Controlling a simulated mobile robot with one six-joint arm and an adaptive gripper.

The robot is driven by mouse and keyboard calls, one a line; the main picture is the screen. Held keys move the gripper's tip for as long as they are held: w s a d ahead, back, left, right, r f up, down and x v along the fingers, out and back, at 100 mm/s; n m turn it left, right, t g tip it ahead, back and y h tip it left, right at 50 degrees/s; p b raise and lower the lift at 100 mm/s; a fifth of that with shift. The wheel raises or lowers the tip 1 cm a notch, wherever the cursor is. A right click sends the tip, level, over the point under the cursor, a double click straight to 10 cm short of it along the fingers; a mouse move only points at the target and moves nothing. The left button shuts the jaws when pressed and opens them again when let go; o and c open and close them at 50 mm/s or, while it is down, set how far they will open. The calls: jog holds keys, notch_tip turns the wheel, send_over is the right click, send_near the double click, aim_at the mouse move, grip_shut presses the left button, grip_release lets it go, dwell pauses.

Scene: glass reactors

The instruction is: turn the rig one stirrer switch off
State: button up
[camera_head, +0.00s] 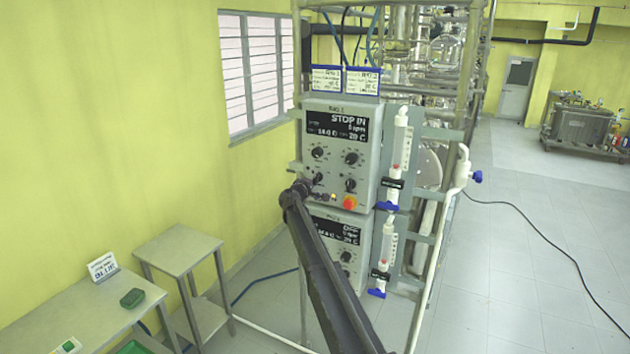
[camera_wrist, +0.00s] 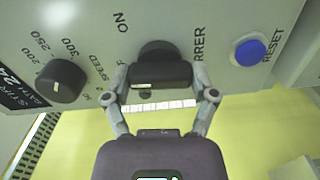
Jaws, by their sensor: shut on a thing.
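The rig one control box (camera_head: 367,131) is grey, with a dark display that reads "STOP IN", and knobs below. My gripper (camera_head: 304,186) is at the lower left of its panel and hides the switch there. In the wrist view the stirrer switch (camera_wrist: 158,50) is a black knob between the lettering "ON" and the partly covered "...RRER". The fingers of my gripper (camera_wrist: 162,84) are shut on this knob from both sides. A small white mark shows on its front; I cannot tell which setting it points to.
A black speed knob (camera_wrist: 62,80) and a blue reset button (camera_wrist: 249,52) flank the switch. A red-orange button (camera_head: 350,202) is at the panel's lower right. A second control box (camera_head: 362,222) is directly below.

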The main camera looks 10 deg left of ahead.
jog(key=shift+w+n, duration=0.1)
jog(key=shift+n, duration=0.5)
jog(key=o, duration=1)
jog(key=shift+v, duration=6.05)
